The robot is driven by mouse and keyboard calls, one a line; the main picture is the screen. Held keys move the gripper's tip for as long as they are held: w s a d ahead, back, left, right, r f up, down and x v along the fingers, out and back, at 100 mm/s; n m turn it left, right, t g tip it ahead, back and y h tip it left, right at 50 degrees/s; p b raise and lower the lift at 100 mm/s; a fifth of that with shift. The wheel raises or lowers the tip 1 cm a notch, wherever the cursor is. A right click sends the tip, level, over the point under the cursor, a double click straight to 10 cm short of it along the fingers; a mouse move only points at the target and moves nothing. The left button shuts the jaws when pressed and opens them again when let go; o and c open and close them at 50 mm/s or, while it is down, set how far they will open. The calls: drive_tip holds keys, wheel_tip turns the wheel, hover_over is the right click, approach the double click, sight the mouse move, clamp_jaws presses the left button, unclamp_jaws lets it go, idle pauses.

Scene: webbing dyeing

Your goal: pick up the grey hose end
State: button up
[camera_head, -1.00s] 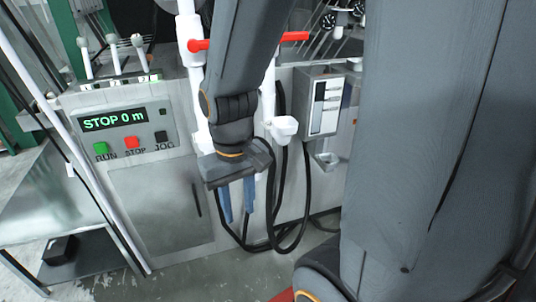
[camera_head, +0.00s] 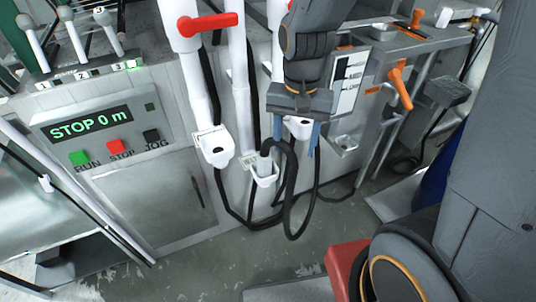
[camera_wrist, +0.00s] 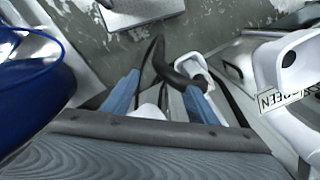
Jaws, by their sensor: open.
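The grey hose end (camera_head: 265,165) stands in a white cup holder (camera_head: 264,181) on the front of the machine. Its dark hose arches out of the cup and hangs in a loop to the right. In the wrist view the hose end (camera_wrist: 188,82) sits by the right finger, beyond the fingertips, with its white cup behind it. My gripper (camera_head: 296,140) is open and empty, pointing down, just above and to the right of the cup. Its two blue fingers also show in the wrist view (camera_wrist: 162,95). I cannot tell whether a finger touches the hose.
Another white cup (camera_head: 215,150) stands just left, and a third is partly behind my gripper. White pipes with a red handle (camera_head: 208,24) rise above. A control panel (camera_head: 105,128) reads STOP 0 m. An orange-handled valve (camera_head: 400,86) is at right. Floor below is open.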

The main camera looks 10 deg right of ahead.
sight(264, 154)
drive_tip(key=a+m+p, duration=0.1)
drive_tip(key=a, duration=0.1)
drive_tip(key=w+a+m+p, duration=0.1)
drive_tip(key=a, duration=0.1)
drive_tip(key=w+a+r+m+p, duration=0.1)
drive_tip(key=a+m, duration=0.1)
drive_tip(key=shift+w, duration=0.25)
drive_tip(key=shift+a+f, duration=0.15)
drive_tip(key=shift+a, duration=0.05)
drive_tip(key=shift+w+a+f+p, duration=0.15)
drive_tip(key=shift+f+p, duration=0.15)
drive_tip(key=shift+f, duration=0.95)
drive_tip(key=shift+w+f+p, duration=0.1)
drive_tip(key=shift+f+p, duration=0.2)
drive_tip(key=shift+f, duration=0.95)
drive_tip(key=shift+w+a+f+p, duration=0.15)
drive_tip(key=shift+f+p, duration=0.15)
drive_tip(key=shift+f, duration=0.95)
drive_tip(key=c, duration=1.3)
drive_tip(key=shift+r, duration=0.15)
